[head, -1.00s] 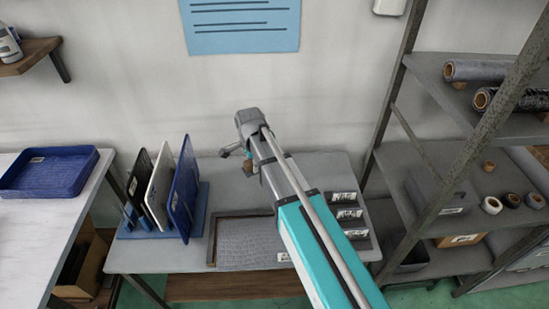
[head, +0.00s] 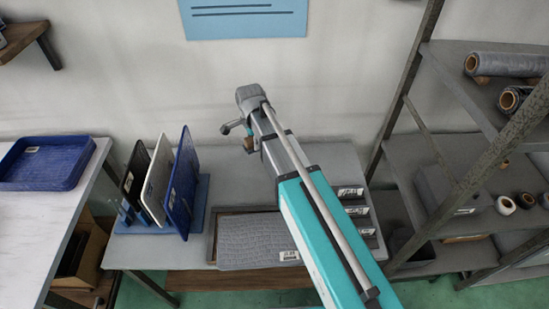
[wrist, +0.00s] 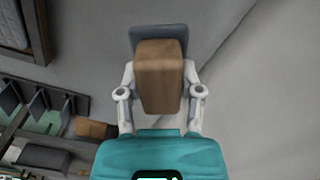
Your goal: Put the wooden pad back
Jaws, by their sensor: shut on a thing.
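The wooden pad (wrist: 160,75) is a brown block in the wrist view, with a blue-grey plate-like part behind its far end. My gripper (wrist: 160,84) is shut on it, one pale finger on each side. In the head view, a small brown piece of the pad (head: 249,145) shows beneath my wrist, above the back of the grey table (head: 240,165). Most of my gripper is hidden there by my arm. I cannot tell from these views where the pad's own place is.
A rack with black, white and blue panels (head: 183,185) stands left on the table. A wood-framed tray with a grey textured panel (head: 250,240) lies at the front middle. Labelled dark holders (head: 352,192) are at right. A metal shelf (head: 440,160) with rolls stands further right.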

